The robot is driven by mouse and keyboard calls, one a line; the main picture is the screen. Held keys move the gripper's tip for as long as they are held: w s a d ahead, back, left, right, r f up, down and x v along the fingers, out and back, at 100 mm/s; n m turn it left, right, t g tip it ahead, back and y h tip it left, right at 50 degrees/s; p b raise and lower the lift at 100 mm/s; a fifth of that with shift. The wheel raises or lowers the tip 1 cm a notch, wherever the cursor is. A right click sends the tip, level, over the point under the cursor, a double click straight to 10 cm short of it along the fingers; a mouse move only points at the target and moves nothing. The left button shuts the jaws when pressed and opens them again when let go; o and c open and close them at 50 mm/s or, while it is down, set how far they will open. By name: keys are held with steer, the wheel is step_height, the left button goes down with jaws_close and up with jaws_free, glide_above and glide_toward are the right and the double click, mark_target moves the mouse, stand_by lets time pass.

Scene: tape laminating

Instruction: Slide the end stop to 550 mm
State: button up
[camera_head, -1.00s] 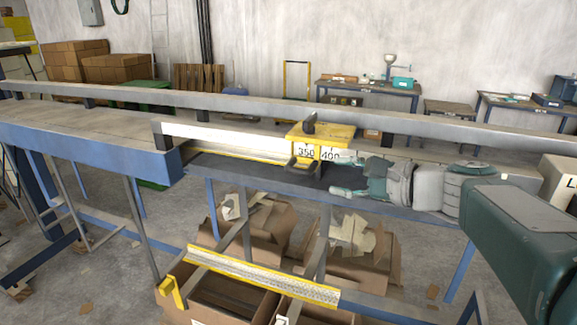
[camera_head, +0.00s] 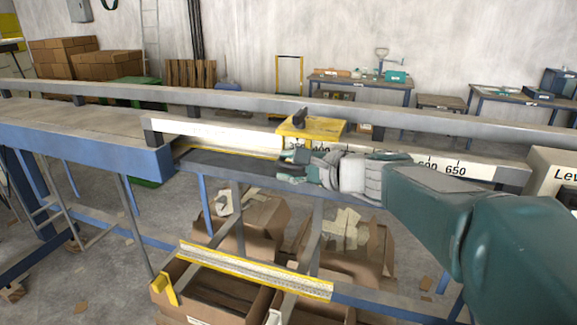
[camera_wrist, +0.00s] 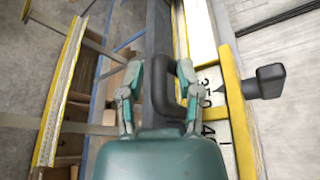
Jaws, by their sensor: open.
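The yellow end stop (camera_head: 318,126), with a black knob on top, sits on the white scale rail (camera_head: 205,133). In the wrist view, the yellow stop (camera_wrist: 238,115) is beside the 350 and 400 labels, and a dark pointer lies near 350. Its dark handle (camera_wrist: 172,100) is between the fingers of my open gripper (camera_wrist: 158,72), nearer the right finger. I cannot tell whether that finger touches it. In the head view, my gripper (camera_head: 283,166) is at the stop's front side and hides the handle. The 550 mark is hidden behind my arm.
A long grey beam (camera_head: 210,102) runs behind the rail. A blue-framed table (camera_head: 85,140) adjoins at left. Open cardboard boxes (camera_head: 250,220) and a yellow-edged bar (camera_head: 255,270) are below in front. A labelled box (camera_head: 552,172) stands at the rail's right end.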

jaws_close()
steer(key=shift+s+d+f, duration=0.1)
steer(key=shift+d, duration=0.05)
steer(key=s+d, duration=0.3)
steer(key=d, duration=0.6)
steer(key=s+d, duration=0.3)
steer(key=d, duration=0.6)
steer(key=shift+s+d+f, duration=0.15)
steer(key=shift+s+d, duration=0.15)
steer(key=shift+s, duration=0.1)
steer(key=o, duration=0.5)
jaws_free()
step_height(320, 180, up, 10)
